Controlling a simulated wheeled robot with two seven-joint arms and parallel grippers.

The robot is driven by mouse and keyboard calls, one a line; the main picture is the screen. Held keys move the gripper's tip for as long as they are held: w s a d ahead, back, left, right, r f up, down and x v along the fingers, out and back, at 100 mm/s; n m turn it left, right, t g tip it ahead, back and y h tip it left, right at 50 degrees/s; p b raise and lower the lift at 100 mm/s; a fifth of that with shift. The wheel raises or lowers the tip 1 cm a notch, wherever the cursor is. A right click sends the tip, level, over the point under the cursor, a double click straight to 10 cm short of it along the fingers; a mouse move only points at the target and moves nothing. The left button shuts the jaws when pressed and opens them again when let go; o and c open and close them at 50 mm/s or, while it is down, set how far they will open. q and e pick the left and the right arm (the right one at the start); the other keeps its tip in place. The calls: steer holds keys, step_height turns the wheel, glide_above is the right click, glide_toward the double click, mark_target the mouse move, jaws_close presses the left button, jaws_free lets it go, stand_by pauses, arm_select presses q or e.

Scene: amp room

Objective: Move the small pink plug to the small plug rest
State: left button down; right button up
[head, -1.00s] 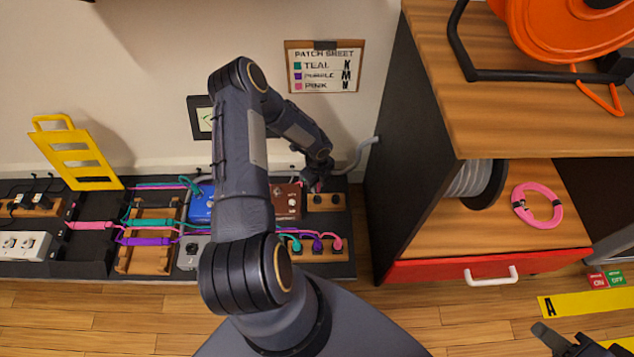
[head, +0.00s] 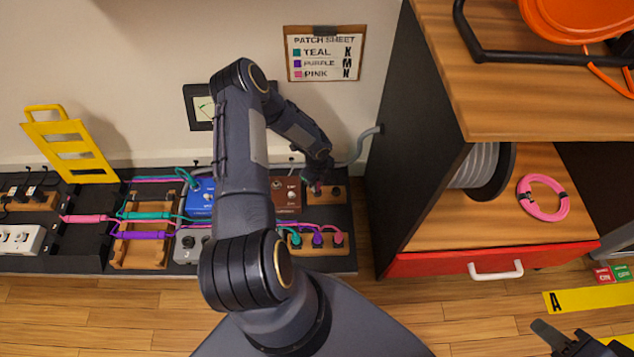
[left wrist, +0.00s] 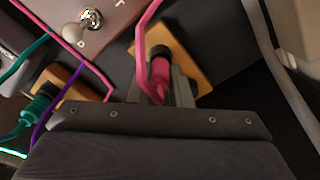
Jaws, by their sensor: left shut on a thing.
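My left gripper (head: 317,184) is shut on the small pink plug (left wrist: 159,76), which shows between its fingers in the left wrist view with a pink cable running up from it. The plug is at the left part of a small wooden block (head: 326,199), which I take for the small plug rest. In the left wrist view the block (left wrist: 198,62) lies behind the plug, with a dark round socket by it. I cannot tell whether the plug is inside the socket. My right gripper (head: 572,343) is at the bottom right, partly cut off.
A brown pedal (head: 286,194) stands left of the block. A wooden strip with teal, purple and pink plugs (head: 338,238) lies in front. The shelf unit's dark side (head: 415,130) rises on the right.

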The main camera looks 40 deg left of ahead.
stand_by(0.4)
arm_select(q)
steer(key=c, duration=1.2)
jaws_free()
steer(key=shift+c, duration=0.2)
step_height(320, 180, up, 8)
steer(key=p, duration=0.2)
steer(key=shift+f+p, duration=0.1)
steer(key=shift+p, duration=0.3)
